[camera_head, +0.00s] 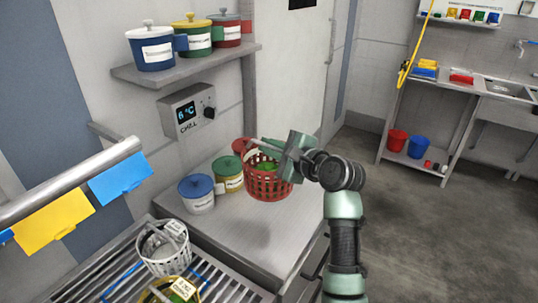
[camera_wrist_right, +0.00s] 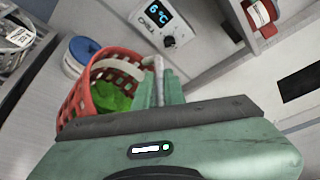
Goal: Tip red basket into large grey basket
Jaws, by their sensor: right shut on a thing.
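The red basket (camera_head: 268,186) has slotted walls and holds bright green leaves (camera_head: 265,164). My right gripper (camera_head: 276,150) is shut on its rim or handle at the upper side; the exact hold is partly hidden. The basket hangs roughly upright over the grey counter, seemingly raised above it. In the right wrist view, the red basket (camera_wrist_right: 82,98) sits left of the gripper fingers (camera_wrist_right: 160,85). A light grey basket (camera_head: 160,262) with a label stands on the slatted rack at lower left, apart from the red basket. My left gripper is not in view.
Lidded blue (camera_head: 197,194), green-lidded (camera_head: 228,174) and red (camera_head: 243,147) pots stand on the counter beside the red basket. A yellow-rimmed basket (camera_head: 152,296) is at the bottom edge. A shelf (camera_head: 187,68) and chill box (camera_head: 187,111) are on the wall above.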

